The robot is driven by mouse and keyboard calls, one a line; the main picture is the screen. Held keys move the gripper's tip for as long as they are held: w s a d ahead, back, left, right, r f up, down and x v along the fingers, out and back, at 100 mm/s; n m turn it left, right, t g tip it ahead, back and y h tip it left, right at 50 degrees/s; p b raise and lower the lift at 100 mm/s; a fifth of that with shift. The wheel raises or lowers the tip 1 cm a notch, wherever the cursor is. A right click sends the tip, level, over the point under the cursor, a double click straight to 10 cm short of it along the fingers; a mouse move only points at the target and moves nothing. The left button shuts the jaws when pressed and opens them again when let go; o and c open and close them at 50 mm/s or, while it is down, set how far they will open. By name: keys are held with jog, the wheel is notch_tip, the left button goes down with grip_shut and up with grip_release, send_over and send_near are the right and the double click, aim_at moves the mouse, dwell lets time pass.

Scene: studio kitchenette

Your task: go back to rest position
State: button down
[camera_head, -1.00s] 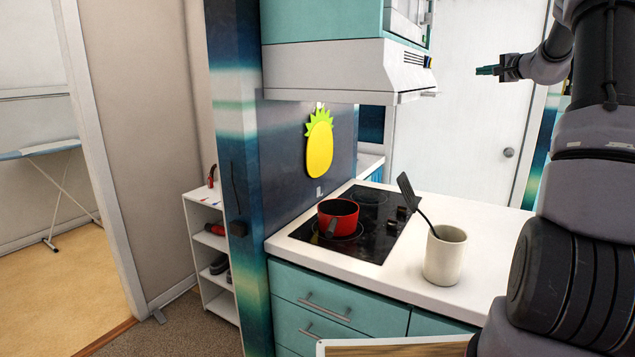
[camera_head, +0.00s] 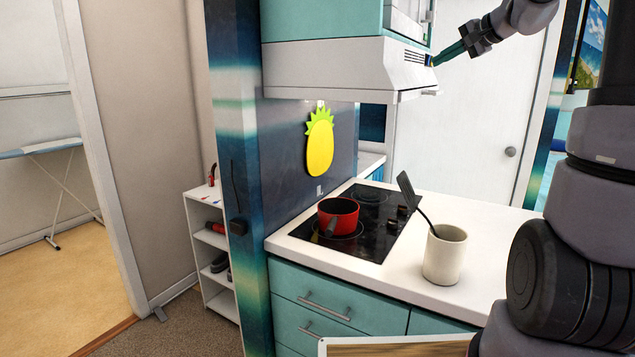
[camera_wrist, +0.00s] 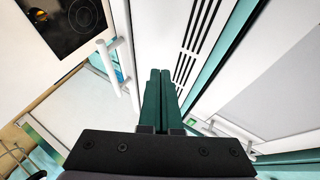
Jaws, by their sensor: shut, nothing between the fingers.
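My gripper (camera_head: 437,61) is raised at the upper right of the head view, at the right end of the white range hood (camera_head: 330,70), by its small controls. Its dark green fingers are together with nothing between them. In the wrist view the shut fingers (camera_wrist: 159,90) point at the hood's slotted vent (camera_wrist: 196,45). I cannot tell from the pictures whether the fingertips touch the hood.
Below are a black cooktop (camera_head: 370,238) with a red pot (camera_head: 338,214), and a white crock (camera_head: 445,256) holding a black spatula (camera_head: 410,196). A teal cabinet (camera_head: 325,18) sits above the hood. A white door (camera_head: 480,120) stands behind.

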jog(key=s+a+f+n+g+h, duration=0.1)
jog(key=s+a+f, duration=0.1)
jog(key=s, duration=0.9)
jog(key=s+a+f+n+g+h, duration=0.1)
jog(key=s+f, duration=0.4)
jog(key=s, duration=0.5)
jog(key=s+a+f+n+g+h, duration=0.2)
jog(key=s+a+f+n, duration=0.1)
jog(key=s, duration=0.8)
jog(key=shift+s+a+f+h, duration=0.3)
jog(key=shift+a+f, duration=0.25)
jog(key=shift+a, duration=0.45)
